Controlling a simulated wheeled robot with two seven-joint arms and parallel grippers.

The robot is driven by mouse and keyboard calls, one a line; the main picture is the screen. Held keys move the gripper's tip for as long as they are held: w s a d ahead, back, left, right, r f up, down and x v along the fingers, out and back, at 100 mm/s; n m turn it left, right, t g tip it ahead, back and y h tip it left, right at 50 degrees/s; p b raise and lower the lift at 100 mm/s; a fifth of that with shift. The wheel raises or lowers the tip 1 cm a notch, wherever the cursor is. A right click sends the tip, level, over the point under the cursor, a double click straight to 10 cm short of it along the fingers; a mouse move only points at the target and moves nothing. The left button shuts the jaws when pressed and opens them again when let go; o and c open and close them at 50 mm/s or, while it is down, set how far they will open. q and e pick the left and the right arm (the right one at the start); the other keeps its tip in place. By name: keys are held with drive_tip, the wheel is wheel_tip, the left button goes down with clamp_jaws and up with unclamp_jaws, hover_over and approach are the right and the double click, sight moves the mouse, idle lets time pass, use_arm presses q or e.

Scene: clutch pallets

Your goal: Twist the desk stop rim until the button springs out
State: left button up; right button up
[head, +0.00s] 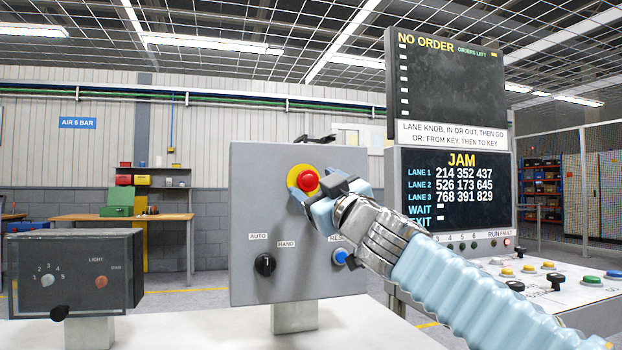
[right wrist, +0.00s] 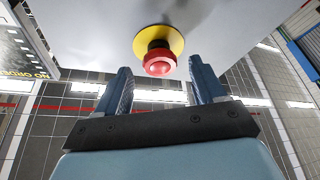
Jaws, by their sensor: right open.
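The red stop button (head: 307,181) with its yellow backing ring sits on the upper part of a grey control box. My right gripper (head: 325,197) is at the button's lower right in the head view, with its arm coming in from the right. In the right wrist view the red button (right wrist: 158,62) stands out from its yellow disc (right wrist: 140,38), beyond and between the two open fingers (right wrist: 160,88). The fingers are apart from each other and hold nothing. I cannot tell whether they touch the rim. My left gripper is not in view.
The grey box (head: 250,200) also carries a black AUTO/HAND selector (head: 265,264) and a blue reset button (head: 341,256). A dark switch box (head: 100,255) stands at left. A display reading JAM (head: 460,190) and a button desk (head: 560,278) are at right.

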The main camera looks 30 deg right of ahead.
drive_tip(key=shift+x, duration=1.2)
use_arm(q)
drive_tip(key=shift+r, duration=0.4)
